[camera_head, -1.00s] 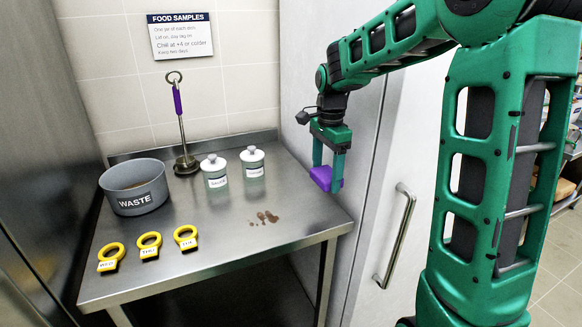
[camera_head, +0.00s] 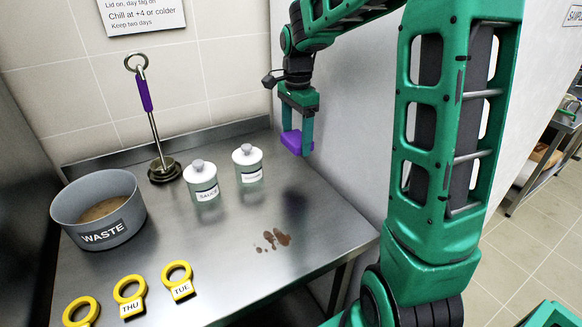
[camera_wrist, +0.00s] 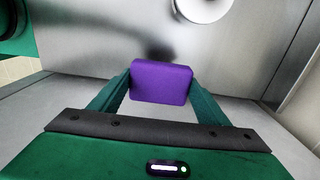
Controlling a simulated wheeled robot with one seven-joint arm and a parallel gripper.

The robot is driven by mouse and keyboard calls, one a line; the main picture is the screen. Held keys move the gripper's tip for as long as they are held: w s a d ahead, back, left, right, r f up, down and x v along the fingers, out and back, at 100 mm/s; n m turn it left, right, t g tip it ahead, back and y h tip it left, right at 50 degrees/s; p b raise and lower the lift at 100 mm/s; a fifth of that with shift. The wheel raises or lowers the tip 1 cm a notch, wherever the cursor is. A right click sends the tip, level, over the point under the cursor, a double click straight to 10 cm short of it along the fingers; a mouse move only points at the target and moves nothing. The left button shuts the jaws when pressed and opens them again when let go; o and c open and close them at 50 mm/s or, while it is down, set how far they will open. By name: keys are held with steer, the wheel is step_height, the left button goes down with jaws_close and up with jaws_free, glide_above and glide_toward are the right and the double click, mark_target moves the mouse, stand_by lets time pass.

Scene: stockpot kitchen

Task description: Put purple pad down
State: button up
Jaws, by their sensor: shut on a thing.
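The purple pad (camera_head: 293,142) is held between the fingertips of my gripper (camera_head: 297,138). In the wrist view the pad (camera_wrist: 161,82) is a rounded purple block, with a green finger of my gripper (camera_wrist: 160,88) at each side. My gripper hangs pointing down over the right back part of the steel table (camera_head: 215,255), to the right of the two jars. The pad is above the tabletop, with a dark shadow on the steel below it.
A white-lidded sauce jar (camera_head: 201,181) and a second jar (camera_head: 248,163) stand left of my gripper. A brown spill (camera_head: 273,239) lies in front. A grey WASTE pot (camera_head: 98,210), a purple-handled tool (camera_head: 155,125) and yellow day tags (camera_head: 130,295) are further left. The right back tabletop is bare.

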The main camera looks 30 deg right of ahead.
glide_above(297, 175)
steer(key=f, duration=0.5)
steer(key=shift+w+f, duration=0.3)
steer(key=shift+f, duration=2)
steer(key=shift+s+f, duration=0.1)
steer(key=shift+f, duration=0.15)
steer(key=o, duration=1)
steer(key=shift+f, duration=0.15)
steer(key=shift+s, duration=0.15)
steer(key=r, duration=1.3)
steer(key=shift+w, duration=0.2)
